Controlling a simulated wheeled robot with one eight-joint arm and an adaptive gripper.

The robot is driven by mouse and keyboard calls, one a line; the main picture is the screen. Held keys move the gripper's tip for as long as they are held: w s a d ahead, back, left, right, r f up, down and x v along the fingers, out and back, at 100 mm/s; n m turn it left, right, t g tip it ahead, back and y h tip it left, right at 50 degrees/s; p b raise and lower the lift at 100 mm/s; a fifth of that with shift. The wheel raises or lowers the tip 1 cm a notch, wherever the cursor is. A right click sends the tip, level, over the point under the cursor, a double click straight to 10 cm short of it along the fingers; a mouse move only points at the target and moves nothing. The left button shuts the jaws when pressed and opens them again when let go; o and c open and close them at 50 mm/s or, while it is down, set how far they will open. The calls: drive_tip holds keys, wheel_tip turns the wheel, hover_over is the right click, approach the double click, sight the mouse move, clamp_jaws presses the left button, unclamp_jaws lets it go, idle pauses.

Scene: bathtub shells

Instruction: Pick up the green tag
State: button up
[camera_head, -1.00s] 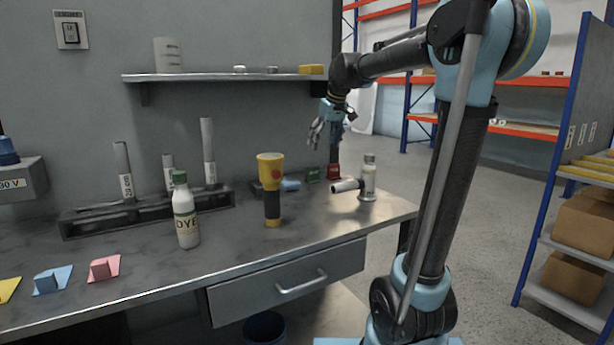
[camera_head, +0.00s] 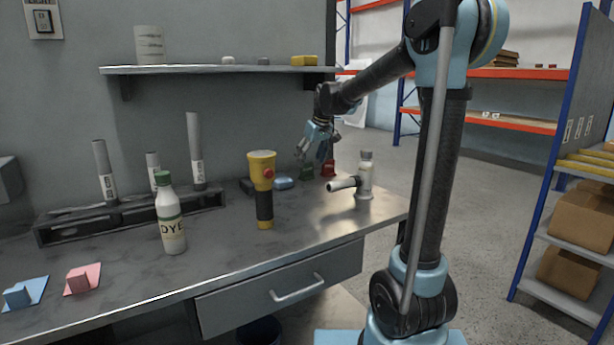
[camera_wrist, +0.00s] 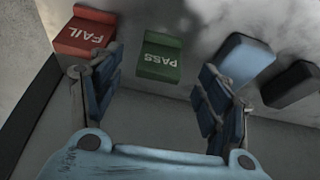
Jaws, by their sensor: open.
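The green tag (camera_wrist: 160,58) is marked PASS and lies on the bench top near its back edge. In the wrist view it shows ahead of my open gripper (camera_wrist: 155,90), between the two fingers but beyond them. In the head view the green tag (camera_head: 307,173) is small and partly hidden below my gripper (camera_head: 318,155), which hangs above the back right of the bench. The jaws are empty. I cannot tell the exact gap between fingertips and tag.
A red FAIL tag (camera_wrist: 85,38) lies left of the green one, close to the left finger. A light blue block (camera_wrist: 245,62) and a black block (camera_wrist: 290,85) lie to the right. A yellow flashlight (camera_head: 263,190), a DYE bottle (camera_head: 170,225) and a pipe-armed canister (camera_head: 365,178) stand on the bench.

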sight(308, 165)
drive_tip(key=shift+x, duration=3.2)
drive_tip(key=shift+w+a, duration=0.1)
drive_tip(key=shift+a, duration=0.05)
drive_tip(key=shift+r, duration=0.1)
drive_tip(key=c, duration=1.2)
